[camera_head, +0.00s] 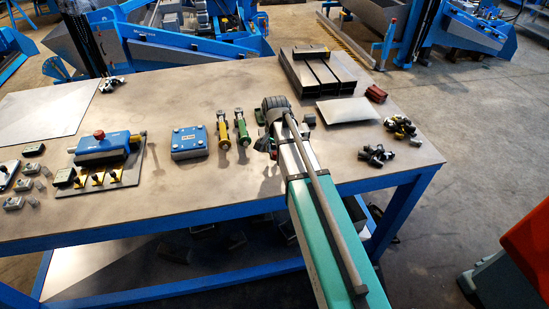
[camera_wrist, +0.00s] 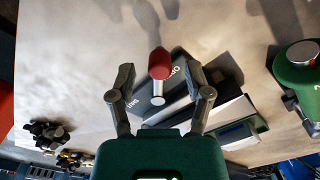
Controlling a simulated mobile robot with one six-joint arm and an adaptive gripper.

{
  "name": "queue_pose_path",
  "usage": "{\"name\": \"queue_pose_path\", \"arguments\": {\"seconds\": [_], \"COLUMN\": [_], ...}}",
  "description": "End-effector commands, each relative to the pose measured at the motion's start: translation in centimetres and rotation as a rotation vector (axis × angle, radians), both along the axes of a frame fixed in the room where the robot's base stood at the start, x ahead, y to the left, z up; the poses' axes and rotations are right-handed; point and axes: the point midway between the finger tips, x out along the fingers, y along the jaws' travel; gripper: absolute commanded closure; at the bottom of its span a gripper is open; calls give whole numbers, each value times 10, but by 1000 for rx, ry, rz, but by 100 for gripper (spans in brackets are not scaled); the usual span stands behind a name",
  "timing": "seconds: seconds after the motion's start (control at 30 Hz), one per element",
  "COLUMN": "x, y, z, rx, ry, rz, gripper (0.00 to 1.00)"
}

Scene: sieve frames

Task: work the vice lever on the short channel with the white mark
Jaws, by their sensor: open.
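In the wrist view a lever with a red knob (camera_wrist: 158,63) and a bright metal shaft stands between my fingers. Behind it is a dark plate (camera_wrist: 180,82) with white lettering, partly legible. My gripper (camera_wrist: 161,78) is open, a finger on each side of the lever, with gaps to both. I cannot tell how far the lever lies beyond the fingertips. In the head view my wrist and arm hide this lever. Dark channels (camera_head: 318,70) lie at the back of the table there. I cannot make out which channel is the short one with a white mark.
On the table (camera_head: 210,90), a blue fixture with a red knob (camera_head: 99,134) stands left, then a blue block (camera_head: 188,142), a yellow-handled tool (camera_head: 224,137) and a green-handled tool (camera_head: 242,130). Clusters of knobs (camera_head: 376,154) lie near the right edge. A pale sheet (camera_head: 346,109) lies flat.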

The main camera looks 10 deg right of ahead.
Motion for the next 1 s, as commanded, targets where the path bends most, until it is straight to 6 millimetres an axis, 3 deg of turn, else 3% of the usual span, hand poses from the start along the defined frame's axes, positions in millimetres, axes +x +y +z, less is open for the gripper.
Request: {"name": "queue_pose_path", "arguments": {"seconds": [0.2,0.63,0.9,1.0], "x": [0,0,0,0], "y": [0,0,1,1], "z": [-11,-11,-11,-11], "rx": [0,0,0,0], "ry": [0,0,0,0], "rz": [0,1,1,1], "gripper": [35,37,87,100]}}
